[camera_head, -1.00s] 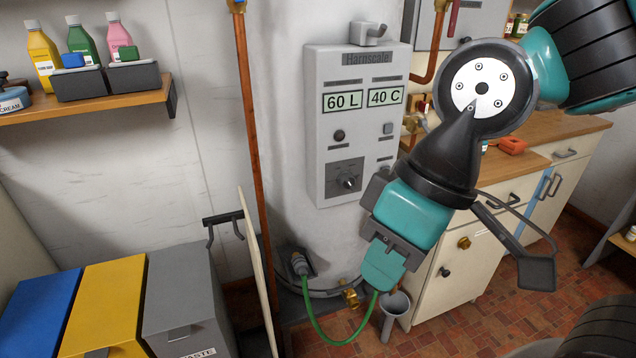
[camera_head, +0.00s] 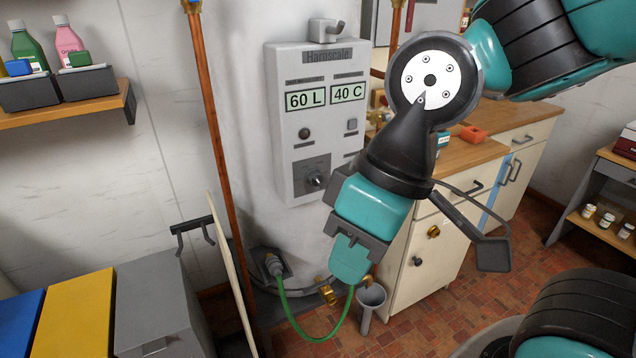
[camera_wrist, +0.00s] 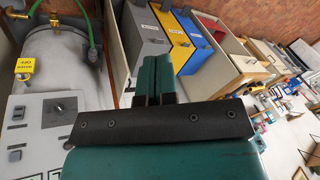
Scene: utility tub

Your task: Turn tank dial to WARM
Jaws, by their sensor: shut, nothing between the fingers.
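The tank dial (camera_head: 316,181) is a small dark knob on a dark plate, low on the grey control panel (camera_head: 292,160). In the wrist view the dial (camera_wrist: 60,107) sits at the left, on the panel face. Its pointer setting and lettering are too small to read. The panel displays show 60 L and 40 C. My gripper (camera_head: 350,262) hangs below and right of the dial in the head view, pointing down. In the wrist view my gripper (camera_wrist: 153,80) has its teal fingers together, empty, and apart from the dial.
A green hose (camera_head: 300,335) loops down and passes behind my gripper. A copper pipe (camera_head: 222,170) runs left of the panel. Grey, yellow and blue bins (camera_head: 75,315) stand lower left. A counter with cabinets (camera_head: 425,250) is right of the tank. Tiled floor shows at the lower right.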

